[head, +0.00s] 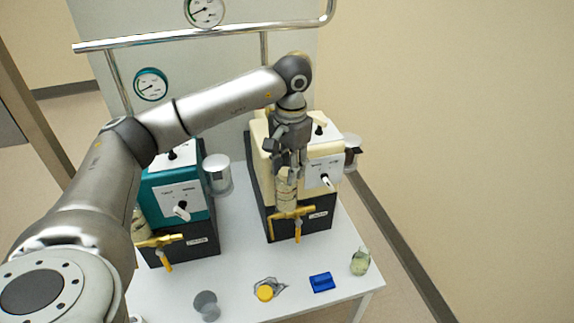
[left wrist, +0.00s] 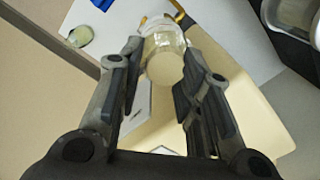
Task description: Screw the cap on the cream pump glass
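The cream pump (head: 258,147) stands on the bench with a clear upright glass (head: 286,197) at its front. My left gripper (head: 289,170) points down at the top of this glass. A grey round piece (head: 206,304) and a yellow round piece (head: 265,292) lie at the bench front; either's being the cap is unclear.
A teal pump (head: 180,188) stands to the left, partly behind my left arm. Yellow valves (head: 289,214) project below the glass. A blue block (head: 322,282) and a small green bottle (head: 360,262) are at the front right. A rail (head: 210,36) runs behind.

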